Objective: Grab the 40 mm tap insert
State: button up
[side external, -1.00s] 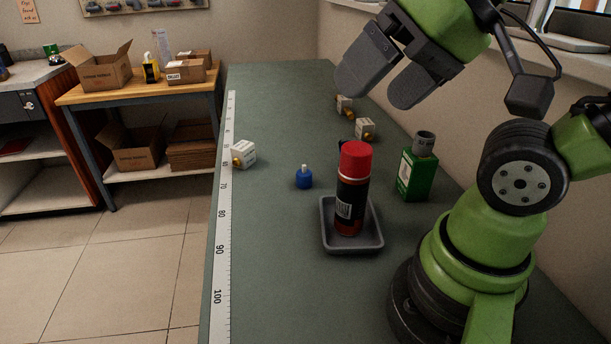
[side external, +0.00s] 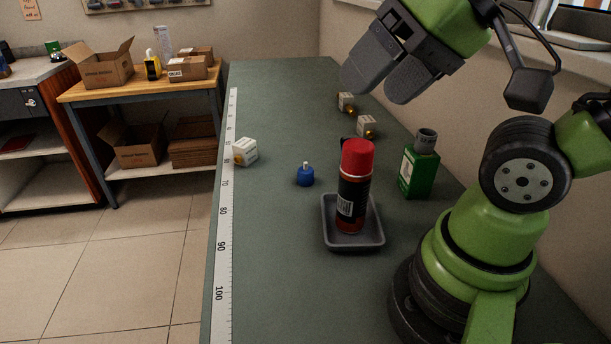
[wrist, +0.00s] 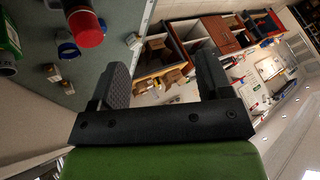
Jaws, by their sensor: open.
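My gripper (side external: 379,93) is open and empty, raised above the back right of the bench, apart from all the boxes. Its two spread fingers also show in the wrist view (wrist: 163,72).
A red-capped spray can (side external: 354,190) stands in a grey tray (side external: 353,243). A measuring strip (side external: 223,225) runs along the left edge. The bench's middle back is clear.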

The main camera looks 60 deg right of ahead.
jog(key=w+d+m+g+h, duration=0.15)
jog(key=w+d, duration=0.25)
jog(key=w, duration=0.5)
jog(key=g+h, duration=0.1)
jog(key=g, duration=0.3)
send_over(305, 163)
jog(key=s+a, duration=0.1)
jog(key=a, duration=0.2)
notch_tip(305, 163, down, 14)
jog(key=f, duration=0.1)
jog(key=shift+m+g, duration=0.25)
jog(key=shift+m, duration=0.4)
jog(key=d+f, duration=0.1)
jog(key=f, duration=0.2)
jog(key=d+f, duration=0.1)
jog(key=f, duration=0.2)
jog(key=w+d+f, duration=0.1)
jog(key=f, duration=0.2)
jog(key=shift+d+f, duration=0.1)
jog(key=shift+f, duration=0.25)
notch_tip(305, 163, down, 6)
jog(key=shift+w+d, duration=0.15)
jog(key=c, duration=1)
